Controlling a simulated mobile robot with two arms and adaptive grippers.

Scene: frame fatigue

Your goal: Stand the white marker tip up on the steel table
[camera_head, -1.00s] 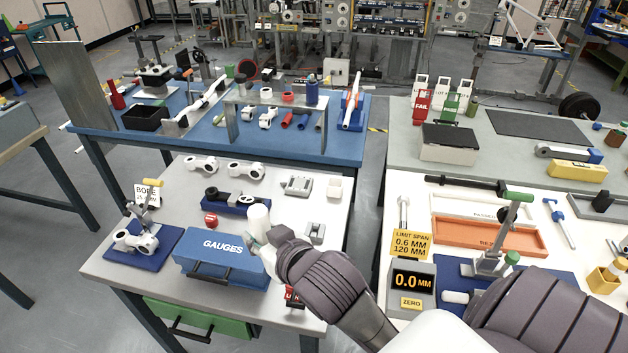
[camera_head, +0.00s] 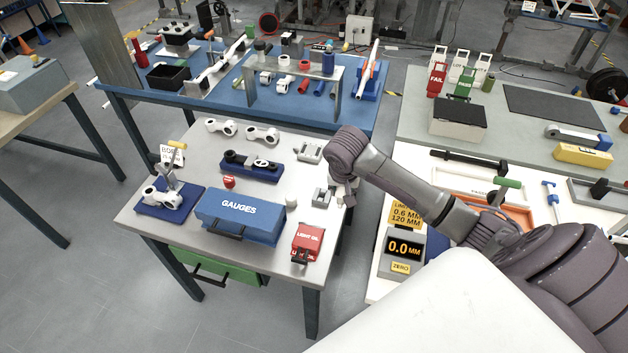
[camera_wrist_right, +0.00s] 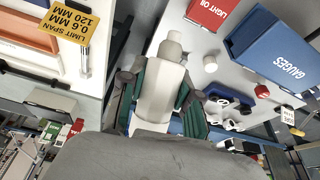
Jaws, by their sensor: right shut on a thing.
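The white marker (camera_wrist_right: 160,95) is between the green-padded fingers of my right gripper (camera_wrist_right: 165,78), which is shut on it in the right wrist view. Its narrower end points to the top of that picture. In the head view the right gripper (camera_head: 347,192) is by the right edge of the steel table (camera_head: 275,255), mostly hidden behind its own wrist; the marker barely shows there. I cannot tell its tilt or height above the table. My left gripper is not in view.
A blue GAUGES box (camera_head: 240,215), a red LIGHT OIL box (camera_head: 307,243) and a short white cylinder (camera_head: 291,202) stand on the table. A grey block (camera_head: 323,197) is close to the gripper. Bare tabletop shows between GAUGES and LIGHT OIL boxes.

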